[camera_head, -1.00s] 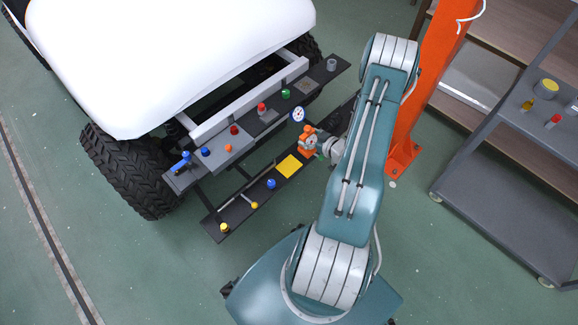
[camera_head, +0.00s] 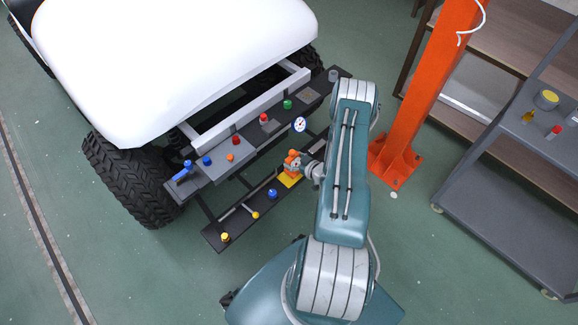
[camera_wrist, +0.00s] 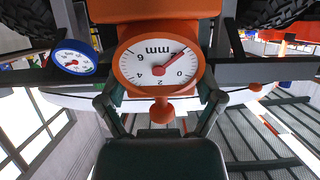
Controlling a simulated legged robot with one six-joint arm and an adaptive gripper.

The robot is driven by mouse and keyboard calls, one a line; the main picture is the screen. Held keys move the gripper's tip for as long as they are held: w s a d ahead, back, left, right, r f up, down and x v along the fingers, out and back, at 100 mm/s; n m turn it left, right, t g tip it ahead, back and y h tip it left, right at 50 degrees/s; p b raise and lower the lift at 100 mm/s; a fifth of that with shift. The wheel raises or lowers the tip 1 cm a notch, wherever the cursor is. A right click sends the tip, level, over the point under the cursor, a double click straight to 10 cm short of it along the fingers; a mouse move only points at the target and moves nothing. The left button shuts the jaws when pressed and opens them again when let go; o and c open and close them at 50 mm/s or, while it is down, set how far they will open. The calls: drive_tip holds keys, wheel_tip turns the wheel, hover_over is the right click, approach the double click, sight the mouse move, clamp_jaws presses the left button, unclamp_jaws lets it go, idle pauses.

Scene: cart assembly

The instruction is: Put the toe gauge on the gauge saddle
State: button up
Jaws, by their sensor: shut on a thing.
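The toe gauge (camera_head: 291,163) is orange. In the wrist view its round white dial (camera_wrist: 157,66) is marked mm, with a red pointer and a small orange knob below. My gripper (camera_head: 302,167) is shut on it; the two fingers show on either side of the dial in the wrist view (camera_wrist: 160,98). In the head view the gauge appears over a yellow square pad (camera_head: 288,181) on the lower dark shelf. I cannot tell whether it touches the pad. I cannot clearly tell which part is the gauge saddle; the pad may be it.
A blue-rimmed dial (camera_head: 299,124) stands close behind the gauge. The upper shelf (camera_head: 215,172) holds several coloured knobs. A blue knob (camera_head: 272,194) and yellow ones (camera_head: 225,237) are on the lower shelf. An orange post (camera_head: 402,140) stands to the right.

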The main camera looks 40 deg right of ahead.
drive_tip(key=shift+w+a+f, duration=0.15)
drive_tip(key=shift+w+f, duration=0.45)
drive_tip(key=shift+f, duration=0.2)
drive_tip(key=shift+w+a+f, duration=0.1)
drive_tip(key=shift+w+f, duration=0.1)
drive_tip(key=shift+f, duration=0.8)
drive_tip(key=shift+w+a+f, duration=0.1)
drive_tip(key=shift+w+f, duration=0.1)
drive_tip(key=shift+f, duration=0.75)
drive_tip(key=shift+f, duration=0.1)
drive_tip(key=o, duration=1.1)
drive_tip(key=shift+c, duration=0.2)
